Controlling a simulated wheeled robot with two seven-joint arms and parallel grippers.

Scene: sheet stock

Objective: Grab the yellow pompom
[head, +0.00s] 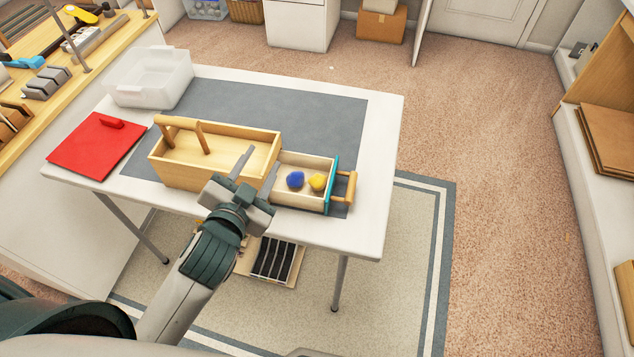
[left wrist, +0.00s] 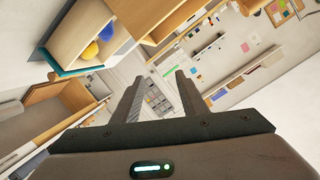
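The yellow pompom (head: 317,183) lies in the open drawer (head: 306,163) of a wooden box (head: 182,174) on the table, at the drawer's right end. A blue pompom (head: 295,180) lies just left of it. Both also show in the left wrist view, the yellow (left wrist: 90,51) left of the blue (left wrist: 106,33). My left gripper (head: 259,167) is open and empty, beside the front of the box and left of the pompoms, not touching them. Its two fingers stand apart in the left wrist view (left wrist: 157,95). My right gripper is not in view.
The drawer has a teal front (head: 332,187) with a wooden handle (head: 351,187). A red lid (head: 92,150) and a clear bin (head: 148,88) are at the table's left. The grey mat (head: 310,115) behind the box is clear.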

